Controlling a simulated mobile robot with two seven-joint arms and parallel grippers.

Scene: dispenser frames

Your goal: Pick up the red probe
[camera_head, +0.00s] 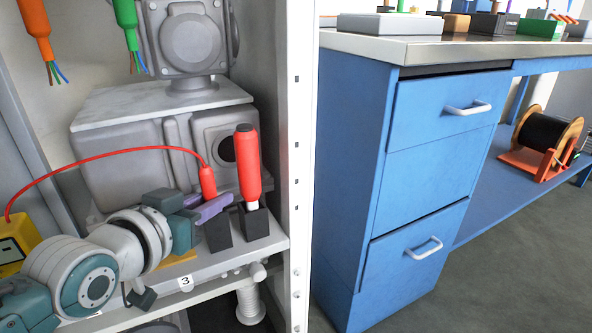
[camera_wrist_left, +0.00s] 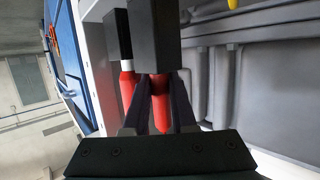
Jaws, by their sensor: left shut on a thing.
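The red probe (camera_head: 208,180) stands upright at a black holder (camera_head: 218,232) on the cabinet shelf, with a red cable arching left to a yellow device (camera_head: 14,243). My left gripper (camera_head: 212,205) reaches in from the left, its purple fingers around the probe's lower part just above the holder. In the left wrist view, my left gripper (camera_wrist_left: 162,84) is shut on the red probe (camera_wrist_left: 160,108), next to the black holder (camera_wrist_left: 154,35). The probe's lower end is hidden, so I cannot tell how deep it sits. My right gripper is not in view.
A thicker red-handled tool (camera_head: 247,165) stands in another black holder (camera_head: 254,220) close to the right. A grey metal housing (camera_head: 135,150) is behind. Orange (camera_head: 36,22) and green (camera_head: 132,38) cable ends hang above. The cabinet's white side post (camera_head: 299,180) bounds the right.

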